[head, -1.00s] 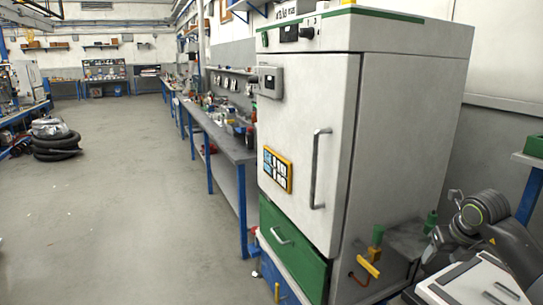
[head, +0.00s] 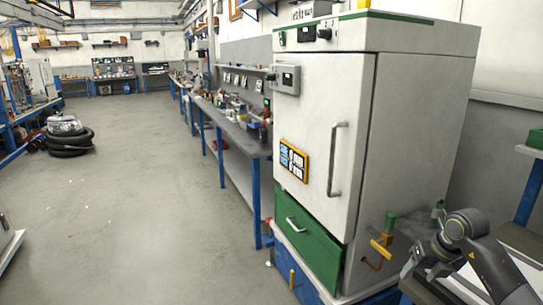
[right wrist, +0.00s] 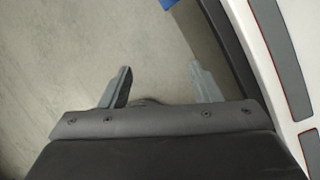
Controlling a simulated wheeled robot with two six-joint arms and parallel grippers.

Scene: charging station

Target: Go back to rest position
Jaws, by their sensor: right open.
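My right arm comes in at the lower right of the head view, bent, with my right gripper (head: 411,263) low beside the cabinet's right side. In the right wrist view, my right gripper (right wrist: 159,78) has its two grey fingers wide apart. Nothing is between them, and bare floor shows behind. My left gripper is not in view.
A tall white cabinet (head: 325,130) with a green drawer (head: 308,240) stands close on the right. Yellow-handled valve fittings (head: 381,249) are on its side. A long workbench (head: 238,138) runs behind it.

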